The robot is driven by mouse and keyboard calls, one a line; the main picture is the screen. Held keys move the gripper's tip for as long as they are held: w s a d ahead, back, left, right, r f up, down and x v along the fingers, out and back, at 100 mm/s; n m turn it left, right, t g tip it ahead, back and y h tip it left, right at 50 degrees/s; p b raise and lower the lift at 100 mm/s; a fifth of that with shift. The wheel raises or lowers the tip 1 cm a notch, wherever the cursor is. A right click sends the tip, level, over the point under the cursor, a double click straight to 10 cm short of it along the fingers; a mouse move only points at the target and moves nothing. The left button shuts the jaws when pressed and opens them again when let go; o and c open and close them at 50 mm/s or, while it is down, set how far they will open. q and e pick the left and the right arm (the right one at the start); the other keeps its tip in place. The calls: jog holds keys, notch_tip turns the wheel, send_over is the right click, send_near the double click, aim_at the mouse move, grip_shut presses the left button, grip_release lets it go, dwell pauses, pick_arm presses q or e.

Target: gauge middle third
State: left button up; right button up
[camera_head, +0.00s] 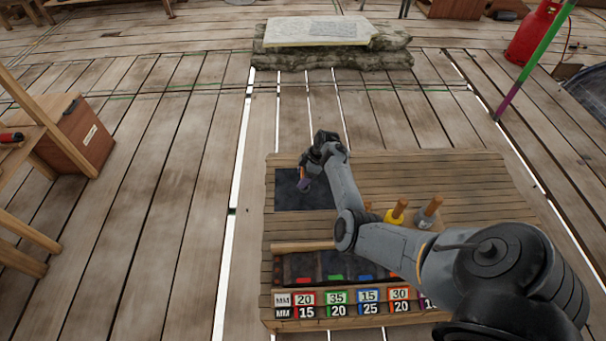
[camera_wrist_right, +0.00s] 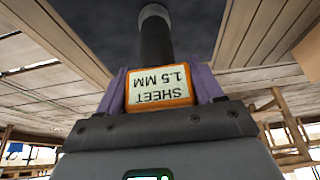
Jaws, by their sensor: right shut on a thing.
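My right gripper (camera_head: 304,184) is over or beside the dark square panel (camera_head: 292,203) at the far left of the wooden bench top. In the right wrist view its purple fingers (camera_wrist_right: 162,92) are shut on a gauge (camera_wrist_right: 160,88) with an orange-edged label reading "SHEET 1.5 MM", upside down. A dark cylinder with a pale tip (camera_wrist_right: 155,28) extends beyond the label. Contact between gauge and panel cannot be told. No marked thirds can be made out. My left gripper is not in view.
A compartment tray (camera_head: 300,248) with coloured number labels lies along the bench's front, partly hidden by my right arm. A yellow tool (camera_head: 396,212) and a grey tool (camera_head: 429,213) with wooden handles stand to its right. The bench's back right (camera_head: 440,172) is clear.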

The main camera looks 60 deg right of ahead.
jog(key=shift+f, duration=0.1)
jog(key=o, duration=1.3)
jog(key=shift+o, duration=0.2)
